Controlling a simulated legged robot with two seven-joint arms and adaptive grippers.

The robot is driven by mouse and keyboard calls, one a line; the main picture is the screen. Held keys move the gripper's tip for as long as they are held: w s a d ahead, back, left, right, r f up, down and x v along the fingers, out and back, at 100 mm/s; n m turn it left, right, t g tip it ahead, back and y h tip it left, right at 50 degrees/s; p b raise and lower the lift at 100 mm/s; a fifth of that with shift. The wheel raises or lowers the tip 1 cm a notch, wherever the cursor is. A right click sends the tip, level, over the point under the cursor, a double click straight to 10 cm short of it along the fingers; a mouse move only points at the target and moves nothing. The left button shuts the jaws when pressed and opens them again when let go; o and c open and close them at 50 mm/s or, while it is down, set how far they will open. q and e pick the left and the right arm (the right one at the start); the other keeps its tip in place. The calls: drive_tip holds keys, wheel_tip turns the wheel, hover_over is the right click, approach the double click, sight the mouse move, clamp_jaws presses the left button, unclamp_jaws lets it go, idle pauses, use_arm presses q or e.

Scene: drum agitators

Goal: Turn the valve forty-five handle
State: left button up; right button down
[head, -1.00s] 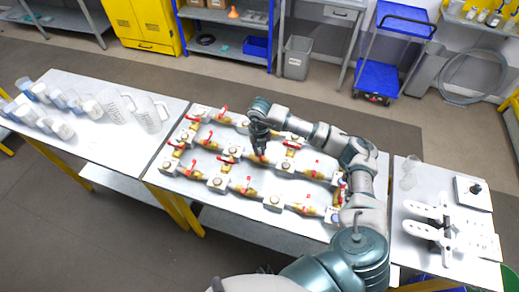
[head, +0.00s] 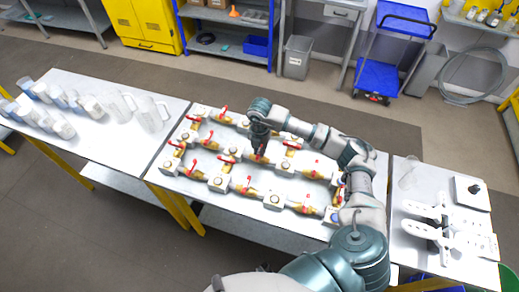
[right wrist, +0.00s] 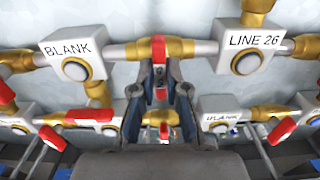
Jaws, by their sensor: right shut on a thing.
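My right gripper (head: 259,154) is over the middle of the pipe rig, pointing down. In the right wrist view its two dark fingers (right wrist: 159,112) close from both sides on a red valve handle (right wrist: 158,48). This handle sits on a brass valve body (right wrist: 172,48) between a block labelled BLANK (right wrist: 75,62) and a block labelled LINE 26 (right wrist: 243,52). The handle lies crosswise to its pipe. I cannot read a number forty-five on any label. In the head view the gripper hides most of the held handle. My left gripper is not in view.
Other red-handled valves (head: 246,187) and white blocks (head: 219,183) stand close around the gripper. A table with clear jugs (head: 157,115) is to the left. A table with white parts (head: 440,215) is to the right. A grey bin (head: 296,57) stands behind.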

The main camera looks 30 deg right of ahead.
drive_tip(key=shift+w+d+r, duration=0.1)
drive_tip(key=shift+w+r, duration=0.1)
drive_tip(key=c, duration=1.2)
unclamp_jaws()
drive_tip(key=shift+f, duration=0.15)
wheel_tip(320, 180, up, 12)
drive_tip(key=shift+d+f, duration=0.1)
